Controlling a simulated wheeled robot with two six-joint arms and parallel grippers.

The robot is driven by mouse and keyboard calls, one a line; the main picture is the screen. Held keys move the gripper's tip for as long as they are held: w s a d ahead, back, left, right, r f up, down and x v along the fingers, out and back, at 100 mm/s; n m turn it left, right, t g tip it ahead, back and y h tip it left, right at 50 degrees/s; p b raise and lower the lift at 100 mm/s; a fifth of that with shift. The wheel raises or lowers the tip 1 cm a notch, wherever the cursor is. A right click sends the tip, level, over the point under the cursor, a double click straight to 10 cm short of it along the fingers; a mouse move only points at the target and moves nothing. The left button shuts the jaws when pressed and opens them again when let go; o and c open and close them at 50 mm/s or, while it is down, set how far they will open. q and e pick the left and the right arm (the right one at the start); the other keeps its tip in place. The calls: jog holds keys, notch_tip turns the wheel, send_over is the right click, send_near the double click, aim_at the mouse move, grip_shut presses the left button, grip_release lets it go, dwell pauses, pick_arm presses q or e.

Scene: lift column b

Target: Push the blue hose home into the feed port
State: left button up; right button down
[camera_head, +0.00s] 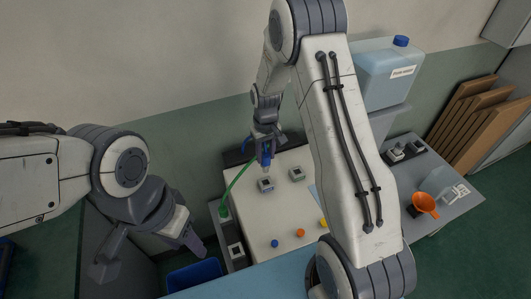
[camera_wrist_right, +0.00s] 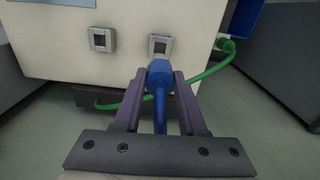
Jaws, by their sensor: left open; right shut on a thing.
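My right gripper (camera_head: 266,158) is shut on the blue hose (camera_head: 267,151), above the white-topped unit. In the right wrist view the blue hose (camera_wrist_right: 160,75) sits between the dark fingers of my right gripper (camera_wrist_right: 159,78). Its thick end points at a square grey port (camera_wrist_right: 160,45); I cannot tell whether they touch. The same view shows a second square port (camera_wrist_right: 101,39) to the left. No feed label is readable. My left gripper (camera_head: 150,250) is open and empty at lower left.
Blue, orange and yellow knobs are at the unit's near side. A blue bin (camera_head: 194,276) is below.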

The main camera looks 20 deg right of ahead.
aim_at(266, 171)
jog(key=shift+f+b, duration=2.05)
jog(key=shift+f, duration=0.75)
jog(key=shift+f, duration=0.15)
jog(key=shift+f, duration=0.4)
jog(key=shift+f, duration=1.55)
jog(key=shift+c, duration=1.9)
grip_release()
